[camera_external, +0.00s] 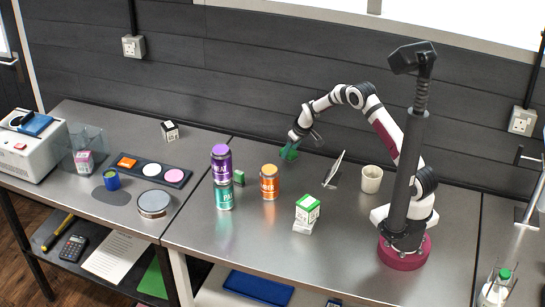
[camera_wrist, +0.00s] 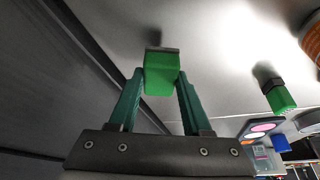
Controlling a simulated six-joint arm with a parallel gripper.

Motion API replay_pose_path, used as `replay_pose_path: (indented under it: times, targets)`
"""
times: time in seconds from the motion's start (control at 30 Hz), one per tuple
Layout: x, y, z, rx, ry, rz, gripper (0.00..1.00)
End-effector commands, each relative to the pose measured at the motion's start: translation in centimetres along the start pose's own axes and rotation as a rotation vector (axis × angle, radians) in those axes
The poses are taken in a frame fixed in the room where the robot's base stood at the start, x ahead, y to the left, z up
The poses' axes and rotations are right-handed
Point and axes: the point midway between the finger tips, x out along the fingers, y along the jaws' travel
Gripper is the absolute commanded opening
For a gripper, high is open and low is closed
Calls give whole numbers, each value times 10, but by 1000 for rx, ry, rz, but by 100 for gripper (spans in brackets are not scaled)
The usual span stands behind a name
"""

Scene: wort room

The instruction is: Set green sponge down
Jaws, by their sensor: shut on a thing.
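The green sponge (camera_external: 289,153) is at the back of the steel table (camera_external: 345,245), near the dark wall. My gripper (camera_external: 291,148) is shut on it from above. In the wrist view the sponge (camera_wrist: 161,75) sits between the two teal fingers of my gripper (camera_wrist: 160,82), with a grey strip along its far edge. A dark shadow lies close to it on the steel. I cannot tell whether its underside touches the table.
A small green block (camera_external: 239,177) stands to the left, beside stacked purple and teal cans (camera_external: 222,165). An orange can (camera_external: 269,182) stands in front. A green-white box (camera_external: 307,210) is nearer the front.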

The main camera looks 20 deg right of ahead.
Motion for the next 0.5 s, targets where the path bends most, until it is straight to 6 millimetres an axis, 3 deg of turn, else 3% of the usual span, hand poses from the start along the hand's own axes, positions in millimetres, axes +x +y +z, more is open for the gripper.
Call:
replay_pose_path:
  times: [0.1,0.4,0.43,0.5]
  targets:
    - [17,0,8,1,-2,0,0]
    - [20,0,8,0,-1,0,0]
    - [19,0,8,0,-1,0,54]
    - [19,0,8,0,-1,0,67]
